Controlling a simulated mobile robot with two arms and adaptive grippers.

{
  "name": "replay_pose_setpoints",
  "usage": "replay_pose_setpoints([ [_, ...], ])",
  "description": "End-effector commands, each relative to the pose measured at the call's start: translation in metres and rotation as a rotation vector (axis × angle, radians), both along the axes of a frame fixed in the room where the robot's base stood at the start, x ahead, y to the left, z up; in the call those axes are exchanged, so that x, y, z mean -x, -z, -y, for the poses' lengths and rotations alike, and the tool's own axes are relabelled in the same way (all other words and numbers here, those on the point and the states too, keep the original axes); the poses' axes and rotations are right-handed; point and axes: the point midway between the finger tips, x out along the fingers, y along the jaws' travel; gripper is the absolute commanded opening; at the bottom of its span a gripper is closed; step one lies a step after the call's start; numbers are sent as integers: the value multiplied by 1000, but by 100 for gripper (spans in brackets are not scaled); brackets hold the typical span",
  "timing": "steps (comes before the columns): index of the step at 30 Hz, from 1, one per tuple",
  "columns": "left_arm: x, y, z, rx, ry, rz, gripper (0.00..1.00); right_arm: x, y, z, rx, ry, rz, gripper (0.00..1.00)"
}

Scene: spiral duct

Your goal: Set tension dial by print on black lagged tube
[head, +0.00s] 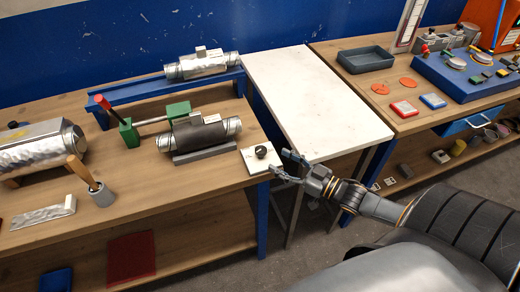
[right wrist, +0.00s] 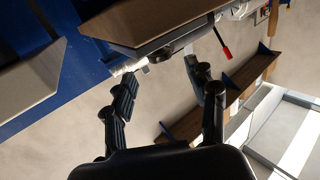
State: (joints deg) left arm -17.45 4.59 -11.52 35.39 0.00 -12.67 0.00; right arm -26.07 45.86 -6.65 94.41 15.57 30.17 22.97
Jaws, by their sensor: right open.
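The black lagged tube (head: 192,139), with bare silver ends, lies on a grey base on the left bench. A small pale label (head: 212,119) is on its top; its print is too small to read. A black dial knob (head: 261,152) sits on a white plate (head: 250,162) at the bench's right edge. My right gripper (head: 281,161) is open and empty just right of the dial, apparently apart from it. Its spread fingers also show in the right wrist view (right wrist: 160,74), pointing towards the bench edge. My left gripper is not in view.
A silver tube (head: 203,66) rests on a blue rail behind. A green clamp (head: 178,110) with a red handle stands left of the lagged tube. A clear white table (head: 315,100) lies beyond my gripper. The right bench holds a grey tray (head: 365,66) and a blue panel.

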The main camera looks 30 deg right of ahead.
Motion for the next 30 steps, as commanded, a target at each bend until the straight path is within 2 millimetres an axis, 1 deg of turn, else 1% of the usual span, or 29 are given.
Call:
replay_pose_setpoints([
  [1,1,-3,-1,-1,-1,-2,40,-11,-3,-3,-1,2,5,57],
  [6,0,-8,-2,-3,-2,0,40,-40,-3,-15,-1,1,4,57],
  [12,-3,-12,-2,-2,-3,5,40,-65,-1,-25,0,1,1,57],
  [18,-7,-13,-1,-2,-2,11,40,-75,0,-29,1,1,-1,57],
  [26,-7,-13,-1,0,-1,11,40,-76,1,-30,2,0,-1,57],
  [29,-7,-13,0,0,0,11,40,-75,1,-29,2,1,-1,39],
  [30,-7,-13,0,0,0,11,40,-75,1,-29,2,1,-1,31],
])
